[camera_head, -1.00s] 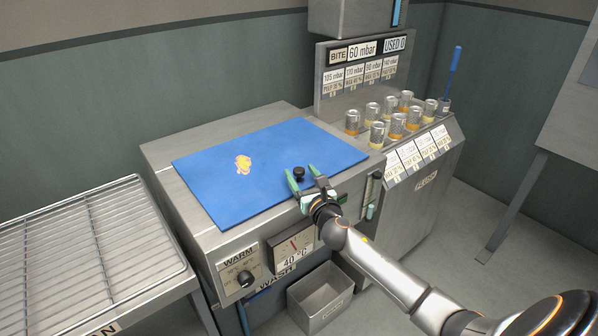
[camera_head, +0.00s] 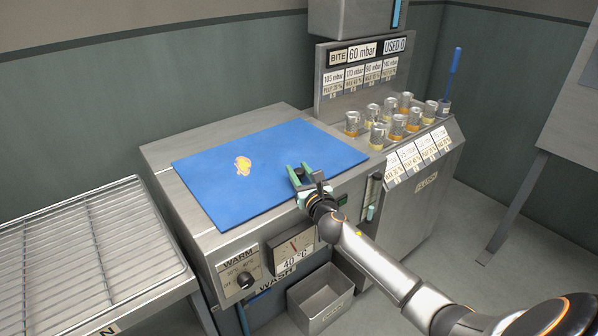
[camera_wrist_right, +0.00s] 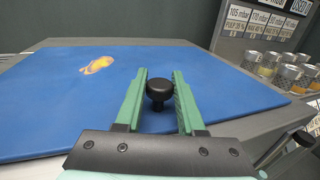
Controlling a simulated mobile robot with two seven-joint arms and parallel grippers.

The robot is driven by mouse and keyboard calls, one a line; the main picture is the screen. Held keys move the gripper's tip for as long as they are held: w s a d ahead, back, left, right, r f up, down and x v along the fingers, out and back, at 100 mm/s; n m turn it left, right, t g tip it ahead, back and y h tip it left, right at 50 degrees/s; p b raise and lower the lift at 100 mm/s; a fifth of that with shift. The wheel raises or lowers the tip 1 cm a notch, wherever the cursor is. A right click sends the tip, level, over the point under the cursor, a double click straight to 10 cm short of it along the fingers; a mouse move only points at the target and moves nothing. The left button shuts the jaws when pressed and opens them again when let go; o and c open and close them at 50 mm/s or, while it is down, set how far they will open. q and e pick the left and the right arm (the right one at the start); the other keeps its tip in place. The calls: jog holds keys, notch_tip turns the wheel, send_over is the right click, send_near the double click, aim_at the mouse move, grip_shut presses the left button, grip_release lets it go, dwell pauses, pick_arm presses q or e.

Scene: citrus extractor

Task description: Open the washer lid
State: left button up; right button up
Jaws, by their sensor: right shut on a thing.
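The washer lid (camera_head: 258,165) is a flat blue panel with an orange and yellow citrus picture on it. It lies level on top of the steel washer (camera_head: 215,238). A black knob (camera_wrist_right: 159,91) stands near the lid's front right edge. My right gripper (camera_head: 301,170) has green fingers and reaches over that edge from the front. In the right wrist view, its fingers (camera_wrist_right: 159,76) stand on either side of the knob, and the gripper is shut on it. My left gripper is in neither view.
A wire rack (camera_head: 85,255) stands at the left. Several glasses of juice (camera_head: 396,127) stand on the steel unit behind at the right, with a blue-handled tool (camera_head: 454,62) beyond. A steel bin (camera_head: 320,300) sits below the washer's front. The space above the lid is clear.

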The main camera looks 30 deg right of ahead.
grip_shut()
dwell(0.8)
